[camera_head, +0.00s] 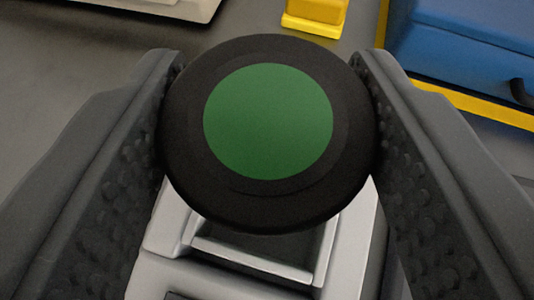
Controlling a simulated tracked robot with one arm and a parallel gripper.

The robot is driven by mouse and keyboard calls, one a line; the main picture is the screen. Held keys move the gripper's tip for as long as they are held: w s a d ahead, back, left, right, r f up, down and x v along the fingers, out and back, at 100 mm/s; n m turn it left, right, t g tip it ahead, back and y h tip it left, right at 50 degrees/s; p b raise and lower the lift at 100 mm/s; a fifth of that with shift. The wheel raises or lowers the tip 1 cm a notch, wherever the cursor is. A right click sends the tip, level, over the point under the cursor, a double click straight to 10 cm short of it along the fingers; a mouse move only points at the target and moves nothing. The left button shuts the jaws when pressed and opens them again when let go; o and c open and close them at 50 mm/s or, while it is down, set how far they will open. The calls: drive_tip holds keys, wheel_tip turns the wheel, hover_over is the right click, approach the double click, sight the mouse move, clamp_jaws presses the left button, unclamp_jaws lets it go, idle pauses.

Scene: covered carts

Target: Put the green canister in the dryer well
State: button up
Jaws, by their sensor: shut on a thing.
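The green canister (268,120) is seen end-on in the head camera view, as a black round lid with a green disc in its middle. My gripper (268,135) is shut on it, with one dark textured finger at its left side and one at its right. Below it in the picture is a light grey device (160,275) with a raised rim around a dark recess. This may be the dryer well. The canister hides the upper part of the recess, and I cannot tell how far above it the canister is.
A blue case (450,45) lies at the upper right, inside a yellow border (490,108). A yellow block (315,15) is at the top middle. A pale object (170,8) is at the top left. Grey surface shows bare at the left.

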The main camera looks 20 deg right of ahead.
drive_tip(key=shift+f, duration=1.35)
drive_tip(key=shift+f, duration=0.1)
drive_tip(key=o, duration=1.1)
drive_tip(key=shift+c, duration=0.2)
drive_tip(key=v, duration=1.2)
